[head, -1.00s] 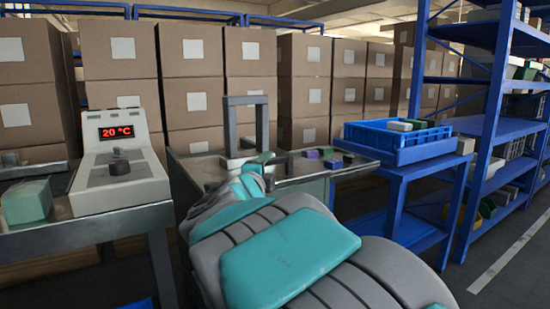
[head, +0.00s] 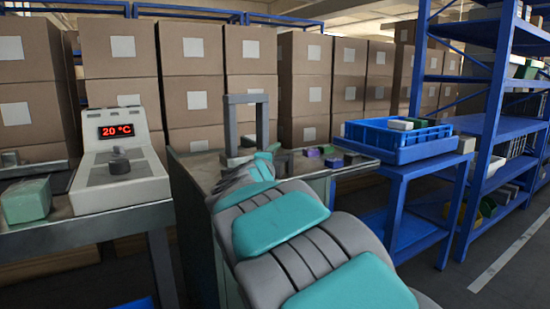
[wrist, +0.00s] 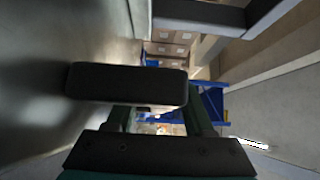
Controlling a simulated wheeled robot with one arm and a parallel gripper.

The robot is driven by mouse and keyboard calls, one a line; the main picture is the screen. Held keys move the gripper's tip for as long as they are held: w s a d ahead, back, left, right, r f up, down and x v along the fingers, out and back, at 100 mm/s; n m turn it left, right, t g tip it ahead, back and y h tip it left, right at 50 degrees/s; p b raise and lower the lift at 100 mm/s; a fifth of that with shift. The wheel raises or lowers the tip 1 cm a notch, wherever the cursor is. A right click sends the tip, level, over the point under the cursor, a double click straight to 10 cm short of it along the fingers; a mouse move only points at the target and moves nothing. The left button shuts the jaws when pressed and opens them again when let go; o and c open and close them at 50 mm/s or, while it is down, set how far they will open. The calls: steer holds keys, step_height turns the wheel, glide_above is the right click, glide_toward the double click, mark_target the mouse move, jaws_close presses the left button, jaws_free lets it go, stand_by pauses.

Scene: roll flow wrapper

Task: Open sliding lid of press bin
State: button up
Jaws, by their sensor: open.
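No part is clearly recognizable as the press bin's sliding lid. A grey upright frame (head: 246,122) stands on the middle metal table, with the end of my arm in front of its base. My gripper is hidden behind my arm in the head view. In the wrist view my gripper (wrist: 158,115) is open, with its fingers apart. A dark bar (wrist: 125,83) lies across the wrist view close to the fingers. I cannot tell whether it touches them or what it belongs to.
A sloped grey unit (head: 119,160) showing 20 °C and a green block (head: 26,200) are on the left table. Small blocks (head: 333,161) lie right of the frame. A blue tray (head: 398,139) stands further right, beside blue shelving (head: 490,130). Stacked cartons (head: 190,90) fill the back.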

steer(key=shift+c, duration=0.2)
jaws_close()
stand_by(1.1)
